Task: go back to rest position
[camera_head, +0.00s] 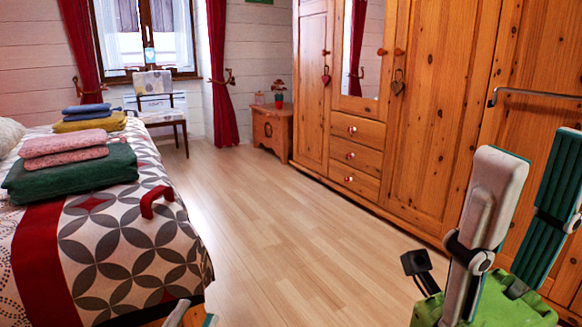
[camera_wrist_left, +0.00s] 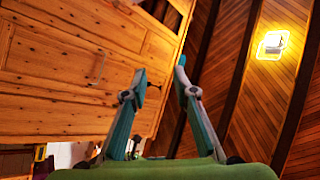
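At the bottom edge of the head view, by the bed's end, small white and teal tips show. They look like part of my other gripper, but most of it is outside the picture.
A chair (camera_head: 160,110) and small cabinet (camera_head: 271,128) stand far back. The floor (camera_head: 285,225) between is clear.

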